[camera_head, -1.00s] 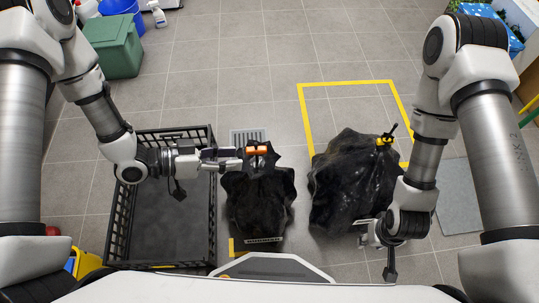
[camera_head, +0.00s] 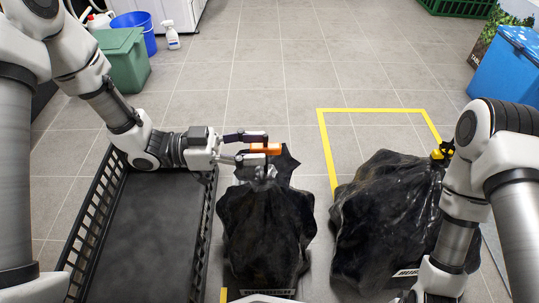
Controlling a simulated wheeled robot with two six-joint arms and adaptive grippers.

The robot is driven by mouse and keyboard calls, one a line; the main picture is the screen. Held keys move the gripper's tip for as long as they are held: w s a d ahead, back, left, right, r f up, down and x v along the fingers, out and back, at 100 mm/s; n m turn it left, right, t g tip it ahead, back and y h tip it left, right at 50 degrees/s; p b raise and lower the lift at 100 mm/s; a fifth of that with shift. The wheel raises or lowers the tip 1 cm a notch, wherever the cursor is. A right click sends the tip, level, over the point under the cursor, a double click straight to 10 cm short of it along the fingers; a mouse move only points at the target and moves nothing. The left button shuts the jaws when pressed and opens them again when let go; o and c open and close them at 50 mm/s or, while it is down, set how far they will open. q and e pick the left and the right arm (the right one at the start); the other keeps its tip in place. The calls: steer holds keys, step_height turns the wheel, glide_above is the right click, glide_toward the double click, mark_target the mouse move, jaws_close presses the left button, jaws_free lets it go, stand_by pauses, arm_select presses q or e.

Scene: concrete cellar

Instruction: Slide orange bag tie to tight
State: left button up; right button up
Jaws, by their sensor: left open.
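The orange bag tie (camera_head: 271,149) sits at the gathered neck of the left black bag (camera_head: 268,225), which stands on the floor. My left gripper (camera_head: 257,147) reaches in from the left, its two fingers apart. The tie shows between or just beside the fingertips; I cannot tell whether they touch it. The bag's crumpled top flares out beyond the tie, and the lower finger partly covers the neck. My right arm comes down at the right, and its gripper is beyond the lower edge of the picture.
A larger black bag (camera_head: 385,215) with a yellow tie (camera_head: 442,150) stands at the right, partly behind my right arm. A black crate (camera_head: 88,215) stands close to the left of the left bag. Yellow floor tape (camera_head: 375,110) marks an area behind the right bag.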

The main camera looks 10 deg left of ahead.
mark_target(263, 148)
arm_select(q)
steer(key=d, duration=0.2)
steer(key=shift+w+d+f+b, duration=0.15)
steer(key=shift+w+d+b, duration=0.15)
steer(key=shift+b, duration=0.1)
steer(key=shift+d, duration=0.3)
arm_select(e)
steer(key=shift+f, duration=0.8)
arm_select(q)
steer(key=shift+c, duration=0.4)
